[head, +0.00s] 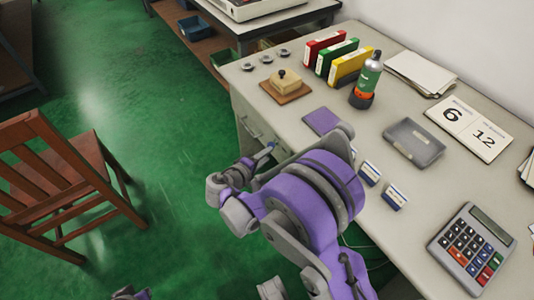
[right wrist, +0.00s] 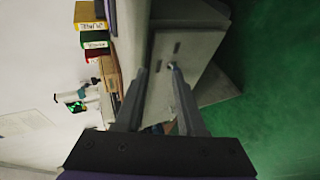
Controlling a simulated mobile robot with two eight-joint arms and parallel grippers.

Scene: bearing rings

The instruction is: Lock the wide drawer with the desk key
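My right gripper (head: 268,152) reaches to the drawer fronts (head: 246,120) at the left side of the desk. In the right wrist view its two fingers (right wrist: 157,72) stand apart, with a pale grey front panel (right wrist: 188,62) with dark slots just beyond the tips. I see no key between the fingers. A small bluish spot shows by the fingertips in the head view, too small to identify. I cannot tell which front is the wide drawer, and its lock is not clear. My left gripper is not clearly in view.
A wooden chair (head: 60,180) stands left on open green floor.

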